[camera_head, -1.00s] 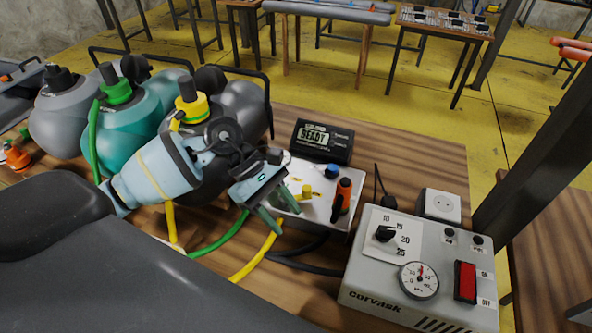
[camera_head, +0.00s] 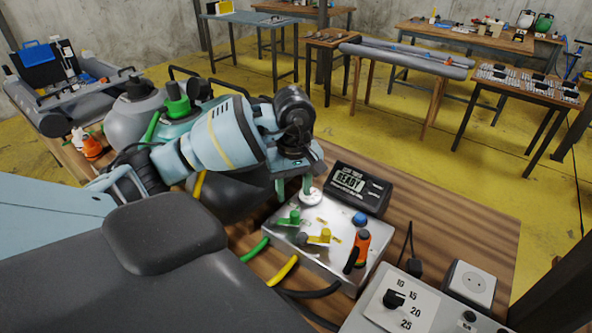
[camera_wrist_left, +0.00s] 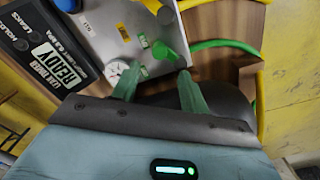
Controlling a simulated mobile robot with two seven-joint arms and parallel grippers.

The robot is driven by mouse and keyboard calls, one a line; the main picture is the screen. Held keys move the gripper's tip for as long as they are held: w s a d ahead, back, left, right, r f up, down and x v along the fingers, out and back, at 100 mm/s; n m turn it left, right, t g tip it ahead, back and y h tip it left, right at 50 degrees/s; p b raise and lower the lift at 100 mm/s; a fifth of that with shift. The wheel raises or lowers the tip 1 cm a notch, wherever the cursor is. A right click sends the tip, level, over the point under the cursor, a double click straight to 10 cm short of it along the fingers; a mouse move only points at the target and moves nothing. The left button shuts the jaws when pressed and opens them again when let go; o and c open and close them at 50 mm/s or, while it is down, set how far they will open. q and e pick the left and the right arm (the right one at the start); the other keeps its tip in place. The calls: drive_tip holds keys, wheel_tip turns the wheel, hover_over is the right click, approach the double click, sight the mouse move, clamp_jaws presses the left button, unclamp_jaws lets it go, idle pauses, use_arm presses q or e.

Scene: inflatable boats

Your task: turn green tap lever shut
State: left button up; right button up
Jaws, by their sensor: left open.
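The green tap lever (camera_head: 290,217) stands on the left part of the metal manifold box (camera_head: 300,254), with a green hose running to that side. It also shows in the wrist view (camera_wrist_left: 165,50), just ahead of the fingertips. My left gripper (camera_head: 294,188) is open and empty, its two green fingers pointing down just behind the lever. In the wrist view its fingers (camera_wrist_left: 158,88) are spread apart, short of the lever and apparently not touching it. I cannot tell how far the lever is turned. My right gripper is out of view.
On the box are a yellow lever (camera_head: 319,237), a blue knob (camera_head: 359,219) and a white gauge (camera_head: 312,197) close to my fingers. An orange-and-black handle (camera_head: 358,249) is at its right. A READY display (camera_head: 358,189) stands behind, a grey control unit (camera_head: 385,306) at front right.

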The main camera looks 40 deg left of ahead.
sight(294, 213)
use_arm(q)
wheel_tip(294, 213, down, 6)
drive_tip(key=shift+d+f, duration=0.1)
drive_tip(key=shift+f, duration=0.4)
clamp_jaws()
